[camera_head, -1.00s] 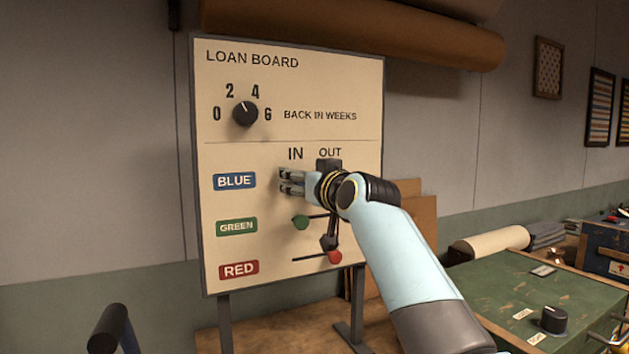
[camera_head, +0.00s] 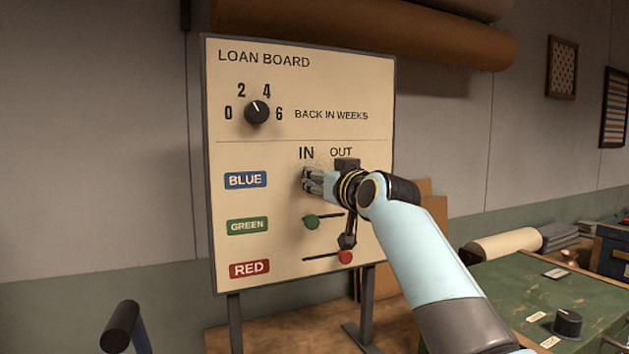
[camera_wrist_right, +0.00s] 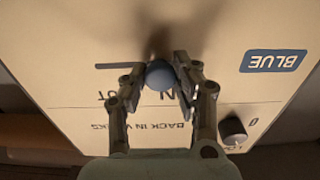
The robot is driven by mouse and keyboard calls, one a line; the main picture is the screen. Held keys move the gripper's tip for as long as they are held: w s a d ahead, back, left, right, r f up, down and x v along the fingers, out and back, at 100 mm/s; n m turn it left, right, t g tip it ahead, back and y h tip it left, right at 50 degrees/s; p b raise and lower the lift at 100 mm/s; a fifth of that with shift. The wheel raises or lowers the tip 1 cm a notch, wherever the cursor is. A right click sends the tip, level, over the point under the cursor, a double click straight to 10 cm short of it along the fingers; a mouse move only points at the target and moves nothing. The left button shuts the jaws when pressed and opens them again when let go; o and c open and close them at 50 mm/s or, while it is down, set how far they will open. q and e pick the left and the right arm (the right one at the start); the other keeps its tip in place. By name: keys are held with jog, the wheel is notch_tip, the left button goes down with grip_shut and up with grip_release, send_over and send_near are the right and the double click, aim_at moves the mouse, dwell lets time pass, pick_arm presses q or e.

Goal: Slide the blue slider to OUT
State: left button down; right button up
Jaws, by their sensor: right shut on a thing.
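The loan board (camera_head: 270,205) stands upright with its rows BLUE, GREEN and RED under the headings IN and OUT. The blue slider (camera_wrist_right: 159,76) shows in the right wrist view as a round blue knob near the IN end of its slot. The bare slot (camera_wrist_right: 118,66) runs left from the knob in that view, on the OUT side. My right gripper (camera_head: 308,180) is at the blue row under IN, and its fingers (camera_wrist_right: 168,80) are shut on the knob. In the head view my fingers hide the knob. My left gripper is not in view.
The green slider (camera_head: 312,222) sits at the left of its slot below my gripper, and the red slider (camera_head: 345,257) at the right of its slot. A black dial (camera_head: 257,112) sits above. A green table (camera_head: 520,290) stands at right.

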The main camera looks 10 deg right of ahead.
jog(key=w+d+b, duration=0.1)
jog(key=d+b, duration=0.1)
jog(key=d, duration=0.4)
jog(key=shift+w+d, duration=0.15)
jog(key=shift+d, duration=0.15)
jog(key=o, duration=1)
jog(key=shift+a, duration=0.1)
jog(key=shift+o, duration=0.2)
jog(key=s+d+p, duration=0.1)
jog(key=s+p, duration=0.4)
jog(key=s, duration=0.4)
jog(key=shift+d, duration=0.35)
